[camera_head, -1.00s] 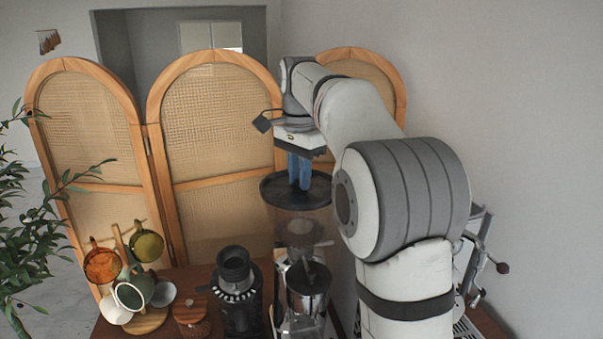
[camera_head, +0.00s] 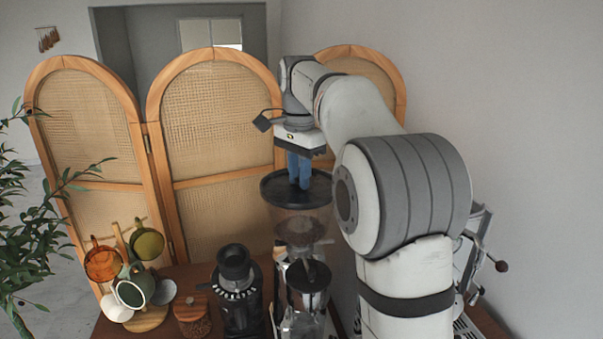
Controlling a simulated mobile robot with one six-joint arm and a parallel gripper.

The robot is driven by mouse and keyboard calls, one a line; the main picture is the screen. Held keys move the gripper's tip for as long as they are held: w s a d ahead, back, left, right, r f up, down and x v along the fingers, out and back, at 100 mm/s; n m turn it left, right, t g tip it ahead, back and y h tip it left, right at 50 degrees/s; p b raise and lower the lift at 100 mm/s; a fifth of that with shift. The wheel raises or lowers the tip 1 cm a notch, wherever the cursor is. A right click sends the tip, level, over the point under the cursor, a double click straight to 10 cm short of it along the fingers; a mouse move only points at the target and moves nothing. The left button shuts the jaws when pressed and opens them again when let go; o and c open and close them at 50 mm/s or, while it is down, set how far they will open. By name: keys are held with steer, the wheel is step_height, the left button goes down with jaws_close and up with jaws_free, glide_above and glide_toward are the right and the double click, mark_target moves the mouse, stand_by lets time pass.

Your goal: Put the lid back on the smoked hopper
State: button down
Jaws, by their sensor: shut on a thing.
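A round dark lid (camera_head: 275,190) is held level in the upper middle of the head view. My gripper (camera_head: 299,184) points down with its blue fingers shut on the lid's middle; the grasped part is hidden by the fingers. The smoked hopper (camera_head: 301,231), see-through and brownish, stands directly under the lid on a grinder. The lid is over the hopper's top, close to its rim. I cannot tell from this angle whether they touch.
A second black grinder (camera_head: 238,295) stands left of the hopper, beside a jar with a wooden lid (camera_head: 192,316). Several mugs hang on a wooden stand (camera_head: 147,319) at the left. A woven folding screen (camera_head: 215,120) stands behind. A steel machine (camera_head: 478,245) partly shows behind my arm.

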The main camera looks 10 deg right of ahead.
steer(key=c, duration=0.7)
jaws_free()
steer(key=shift+r, duration=0.15)
steer(key=shift+r, duration=3.35)
steer(key=shift+c, duration=0.6)
jaws_close()
